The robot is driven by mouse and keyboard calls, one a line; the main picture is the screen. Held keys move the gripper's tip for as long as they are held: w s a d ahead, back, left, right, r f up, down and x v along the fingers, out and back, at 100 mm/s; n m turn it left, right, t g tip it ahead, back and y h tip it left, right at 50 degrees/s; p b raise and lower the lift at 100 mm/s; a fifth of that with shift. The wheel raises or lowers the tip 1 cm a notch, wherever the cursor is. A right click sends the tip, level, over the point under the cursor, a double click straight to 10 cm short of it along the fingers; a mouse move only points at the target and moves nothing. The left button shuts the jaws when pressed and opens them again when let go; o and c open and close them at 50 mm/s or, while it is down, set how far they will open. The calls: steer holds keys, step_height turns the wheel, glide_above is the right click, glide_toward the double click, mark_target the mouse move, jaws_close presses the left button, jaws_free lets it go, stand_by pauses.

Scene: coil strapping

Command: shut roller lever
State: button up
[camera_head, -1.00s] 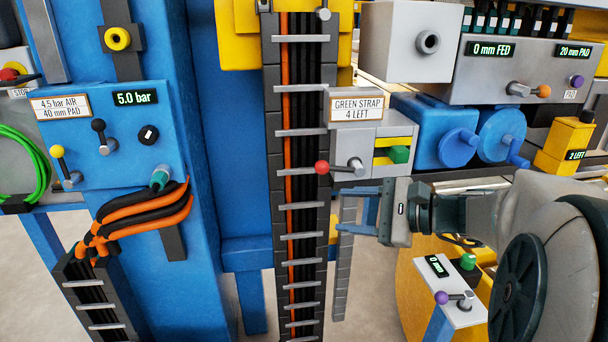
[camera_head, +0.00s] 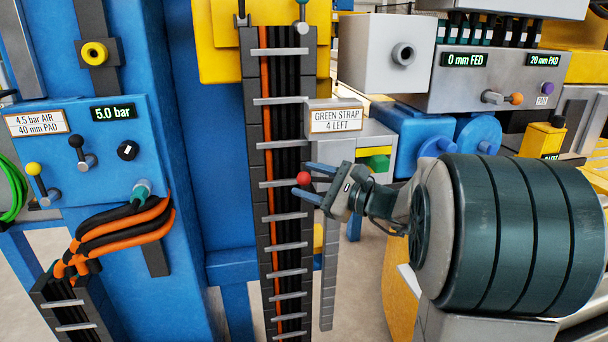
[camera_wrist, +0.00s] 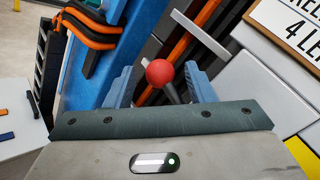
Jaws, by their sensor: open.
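A lever with a red ball knob (camera_head: 303,178) sits under the GREEN STRAP sign and points left; no label naming it as the roller lever is readable. The knob also shows in the wrist view (camera_wrist: 160,72), with its dark stem running down toward my palm. My gripper (camera_head: 312,182) is open, with one blue finger above the knob and one below it in the head view. In the wrist view the fingers stand on either side of the knob, with visible gaps. The lever's pivot is hidden behind my gripper.
The GREEN STRAP sign (camera_head: 336,118) is just above my gripper. A grey cable chain (camera_head: 287,215) runs vertically behind the knob. A blue panel (camera_head: 95,150) with other levers stands at the left. Blue rollers (camera_head: 437,140) and a FED display box (camera_head: 490,80) are at the right.

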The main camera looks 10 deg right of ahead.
steer(key=shift+x, duration=1.1)
